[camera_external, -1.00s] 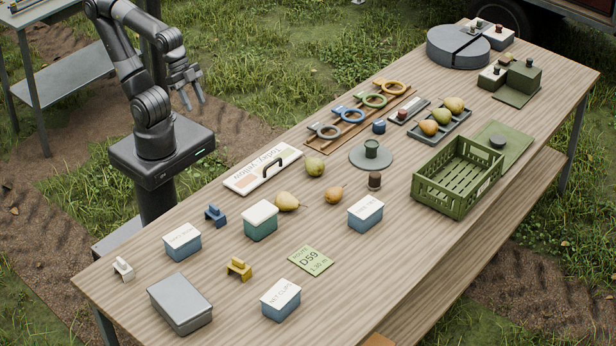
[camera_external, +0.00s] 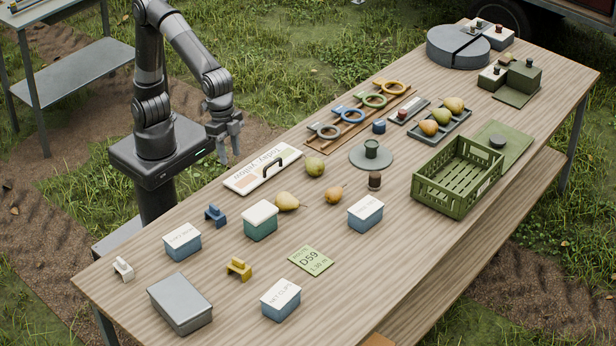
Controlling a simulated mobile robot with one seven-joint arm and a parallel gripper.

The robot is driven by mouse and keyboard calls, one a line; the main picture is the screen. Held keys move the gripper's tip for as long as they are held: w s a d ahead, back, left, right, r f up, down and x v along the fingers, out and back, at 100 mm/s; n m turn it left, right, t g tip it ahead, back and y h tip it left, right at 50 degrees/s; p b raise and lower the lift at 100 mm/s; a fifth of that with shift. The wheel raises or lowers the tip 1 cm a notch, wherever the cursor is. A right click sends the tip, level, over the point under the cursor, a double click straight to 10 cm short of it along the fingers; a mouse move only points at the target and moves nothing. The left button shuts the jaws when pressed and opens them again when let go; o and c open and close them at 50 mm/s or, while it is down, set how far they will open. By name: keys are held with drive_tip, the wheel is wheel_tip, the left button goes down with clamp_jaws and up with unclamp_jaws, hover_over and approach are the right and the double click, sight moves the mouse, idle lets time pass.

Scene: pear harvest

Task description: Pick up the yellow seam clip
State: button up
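The yellow seam clip (camera_external: 239,268) lies on the wooden table near its front left part, between the grey lidded box and the green D59 card. Nothing touches it. My gripper (camera_external: 230,157) hangs in the air with its fingers pointing down, beside the table's far left edge, near the white sign board. It is well apart from the clip, up and behind it in the picture. The fingers look spread with nothing between them.
Near the clip are a grey box (camera_external: 180,303), a blue clip (camera_external: 215,215), a white clip (camera_external: 123,269), a teal box (camera_external: 260,221), a blue box (camera_external: 182,242), another blue box (camera_external: 281,299) and a D59 card (camera_external: 311,261). Pears and a green crate (camera_external: 418,196) stand farther right.

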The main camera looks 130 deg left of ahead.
drive_tip(key=w+d+f+g, duration=0.2)
drive_tip(key=w+d+f, duration=0.6)
drive_tip(key=w+f, duration=0.25)
hover_over(238, 260)
wheel_tip(238, 260, down, 6)
drive_tip(key=shift+a+f, duration=0.1)
drive_tip(key=shift+a, duration=0.05)
wheel_tip(238, 260, down, 5)
drive_tip(key=shift+r, duration=0.15)
drive_tip(key=shift+f, duration=3.2)
drive_tip(key=c, duration=0.6)
drive_tip(key=shift+o, duration=0.2)
drive_tip(key=shift+r, duration=0.15)
